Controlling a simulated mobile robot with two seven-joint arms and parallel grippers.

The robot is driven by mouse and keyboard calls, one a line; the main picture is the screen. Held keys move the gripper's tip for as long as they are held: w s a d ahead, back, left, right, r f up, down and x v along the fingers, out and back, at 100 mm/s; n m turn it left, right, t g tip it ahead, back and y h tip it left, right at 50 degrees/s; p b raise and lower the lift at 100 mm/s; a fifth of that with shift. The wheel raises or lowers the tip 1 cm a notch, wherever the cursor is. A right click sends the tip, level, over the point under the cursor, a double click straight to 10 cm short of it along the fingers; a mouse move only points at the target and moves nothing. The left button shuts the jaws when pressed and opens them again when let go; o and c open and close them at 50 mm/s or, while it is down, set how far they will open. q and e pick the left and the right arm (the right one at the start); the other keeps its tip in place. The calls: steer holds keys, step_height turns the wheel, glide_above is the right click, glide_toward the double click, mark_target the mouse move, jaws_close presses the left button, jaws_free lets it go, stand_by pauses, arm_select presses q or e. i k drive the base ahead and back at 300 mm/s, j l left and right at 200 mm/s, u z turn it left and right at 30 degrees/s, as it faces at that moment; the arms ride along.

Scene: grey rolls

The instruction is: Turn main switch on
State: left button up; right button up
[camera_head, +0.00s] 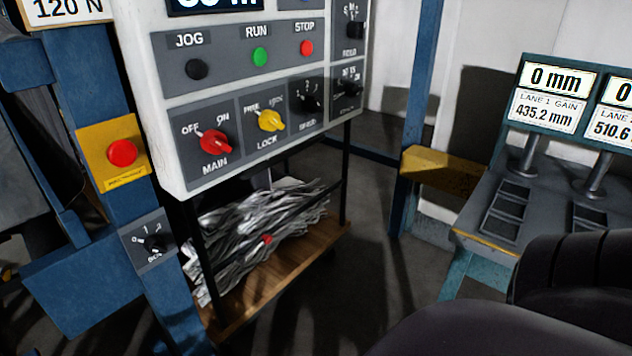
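The main switch (215,142) is a red rotary knob at the lower left of the white control panel (140,85), above the label MAIN. OFF is printed at its upper left and ON at its upper right. Its handle slants from upper left to lower right, with the upper-left end towards OFF. Neither gripper shows in the head view. Dark rounded shapes, which seem to be parts of my own arm, fill the lower right corner, well apart from the switch.
The yellow lock knob (270,120) is right of the switch, below JOG, RUN and STOP buttons. A red button (122,152) sits on a yellow plate to the left. Crumpled silvery sheets (255,235) lie on a wooden shelf below. A console (500,190) with displays stands right.

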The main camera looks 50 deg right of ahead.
mark_target(212, 141)
steer(key=z, duration=1.25)
